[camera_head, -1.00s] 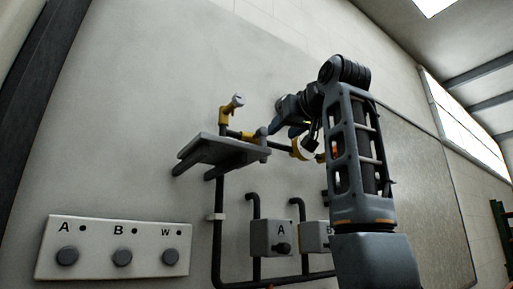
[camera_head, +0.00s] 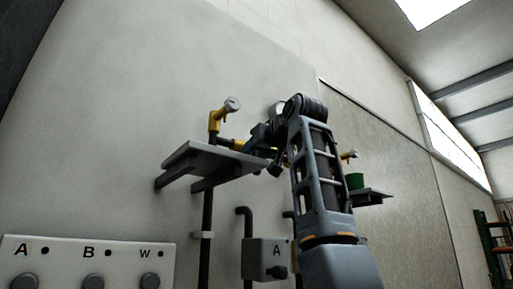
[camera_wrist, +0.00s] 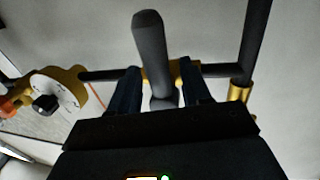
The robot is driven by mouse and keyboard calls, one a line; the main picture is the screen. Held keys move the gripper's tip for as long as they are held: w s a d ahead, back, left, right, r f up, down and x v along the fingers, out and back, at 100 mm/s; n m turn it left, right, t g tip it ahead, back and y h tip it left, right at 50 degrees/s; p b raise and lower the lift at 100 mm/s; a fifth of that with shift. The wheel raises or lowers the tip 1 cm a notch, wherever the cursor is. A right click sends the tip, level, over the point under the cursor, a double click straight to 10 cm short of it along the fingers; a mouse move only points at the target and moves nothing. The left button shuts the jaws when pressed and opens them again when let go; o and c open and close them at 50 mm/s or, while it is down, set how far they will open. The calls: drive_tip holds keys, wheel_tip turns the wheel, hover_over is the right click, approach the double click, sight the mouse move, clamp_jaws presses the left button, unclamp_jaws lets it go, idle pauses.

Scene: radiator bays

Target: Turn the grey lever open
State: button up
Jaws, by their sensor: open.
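The grey lever (camera_wrist: 150,45) shows in the wrist view as a thick dark-grey bar with a rounded end. It rises between the two fingers of my gripper (camera_wrist: 159,70), which are open with one on each side. I cannot tell whether either finger touches it. Behind it is a brass-yellow valve body (camera_wrist: 158,74) on a dark pipe. In the head view my gripper (camera_head: 270,150) is by the pipework right of the left shelf, partly hidden by my arm. The lever is not clear there.
A grey shelf (camera_head: 207,160) and a yellow valve with a grey cap (camera_head: 215,120) are left of my arm. A green cup (camera_head: 355,181) stands on another shelf (camera_head: 372,197) at right. Box A (camera_head: 263,259) and a button panel (camera_head: 65,262) are below.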

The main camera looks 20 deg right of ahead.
drive_tip(key=shift+w, duration=0.25)
clamp_jaws()
idle(0.3)
